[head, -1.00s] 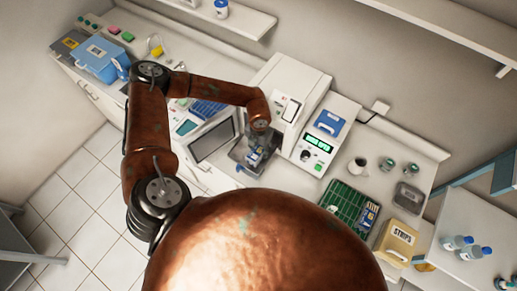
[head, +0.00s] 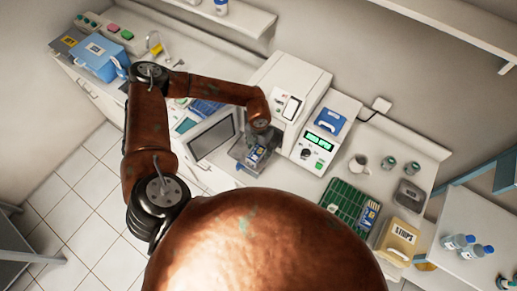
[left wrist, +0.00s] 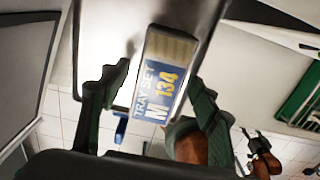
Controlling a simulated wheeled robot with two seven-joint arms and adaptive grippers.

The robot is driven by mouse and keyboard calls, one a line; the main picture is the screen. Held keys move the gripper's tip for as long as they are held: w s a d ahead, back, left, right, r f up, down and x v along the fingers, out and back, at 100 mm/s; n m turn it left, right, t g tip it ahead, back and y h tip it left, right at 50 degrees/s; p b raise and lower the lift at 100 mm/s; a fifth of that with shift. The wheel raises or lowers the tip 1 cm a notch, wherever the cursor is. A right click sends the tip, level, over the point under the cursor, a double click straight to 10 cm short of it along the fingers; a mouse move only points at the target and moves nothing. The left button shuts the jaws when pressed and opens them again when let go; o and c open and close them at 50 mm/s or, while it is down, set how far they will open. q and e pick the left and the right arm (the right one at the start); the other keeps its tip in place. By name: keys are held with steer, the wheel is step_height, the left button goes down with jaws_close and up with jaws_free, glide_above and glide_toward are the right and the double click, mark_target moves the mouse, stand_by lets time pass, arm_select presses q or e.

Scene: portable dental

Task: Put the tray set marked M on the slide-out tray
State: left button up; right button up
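The tray set marked M (left wrist: 160,80), a slim blue-and-yellow pack lettered "TRAY SET M 134", lies on the metal slide-out tray (left wrist: 105,30) in the left wrist view. In the head view the set (head: 256,154) shows on the slide-out tray (head: 240,152) in front of the white machine. My left gripper (left wrist: 160,110) is open, with its dark fingers to either side of the set and gaps between. In the head view this gripper (head: 262,138) hangs just above the far end of the set. My right gripper is not seen.
A dark-screened panel (head: 212,139) stands just left of the slide-out tray. The white machine (head: 290,85) rises behind it. To the right are a green rack (head: 345,198) with another blue-labelled pack, and a yellow STRIPS box (head: 398,240). A cup (head: 359,163) stands farther back.

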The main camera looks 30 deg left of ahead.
mark_target(259, 150)
arm_select(q)
steer(key=shift+s+f, duration=0.2)
steer(key=shift+s, duration=0.1)
steer(key=shift+w+r+p, duration=0.1)
steer(key=shift+r+p, duration=0.4)
steer(key=shift+p, duration=0.05)
step_height(259, 150, up, 12)
steer(key=b, duration=0.2)
steer(key=shift+r+b, duration=0.2)
steer(key=shift+b, duration=0.2)
steer(key=shift+w+d, duration=0.1)
